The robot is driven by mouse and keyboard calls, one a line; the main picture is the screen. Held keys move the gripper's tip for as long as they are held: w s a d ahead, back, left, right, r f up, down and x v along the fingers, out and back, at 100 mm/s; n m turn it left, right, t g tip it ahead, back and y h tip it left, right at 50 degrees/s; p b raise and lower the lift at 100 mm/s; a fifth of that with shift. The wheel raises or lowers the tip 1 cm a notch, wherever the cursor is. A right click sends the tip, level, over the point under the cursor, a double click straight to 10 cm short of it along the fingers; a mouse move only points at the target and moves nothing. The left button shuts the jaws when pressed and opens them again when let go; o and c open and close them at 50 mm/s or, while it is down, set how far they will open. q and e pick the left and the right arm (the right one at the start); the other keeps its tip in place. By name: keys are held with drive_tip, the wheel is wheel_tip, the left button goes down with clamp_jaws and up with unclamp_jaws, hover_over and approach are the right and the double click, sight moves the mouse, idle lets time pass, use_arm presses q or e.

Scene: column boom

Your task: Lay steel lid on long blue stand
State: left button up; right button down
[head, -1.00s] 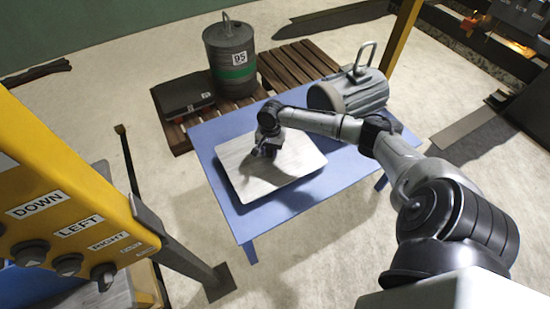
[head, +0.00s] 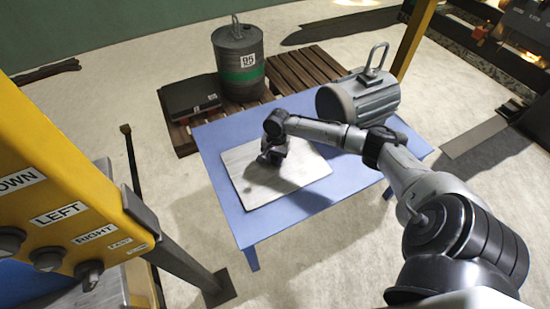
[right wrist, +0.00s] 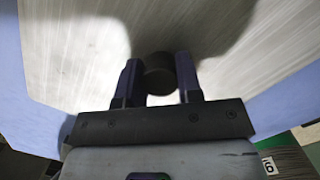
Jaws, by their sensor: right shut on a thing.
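The steel lid (head: 299,183) is a flat brushed plate with rounded corners. In the head view it lies on the long blue stand (head: 215,141), or so close above it that no gap shows, with blue top showing around it. My right gripper (head: 271,158) is over the lid. In the right wrist view the lid (right wrist: 80,50) fills the background and the right gripper (right wrist: 158,78) is shut on its dark round knob (right wrist: 158,66). The blue stand (right wrist: 15,90) shows at the sides there. My left gripper is out of view.
A grey motor (head: 357,96) with a lifting loop stands at the stand's far right. Behind are a drum (head: 238,62) and a dark case (head: 189,96) on a wooden pallet (head: 283,75). A yellow control box (head: 60,170) on a post is at the left.

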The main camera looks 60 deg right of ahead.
drive_tip(key=shift+w+r, duration=0.1)
drive_tip(key=c, duration=1.2)
unclamp_jaws()
drive_tip(key=shift+f, duration=0.2)
drive_tip(key=o, duration=0.4)
drive_tip(key=shift+d, duration=0.1)
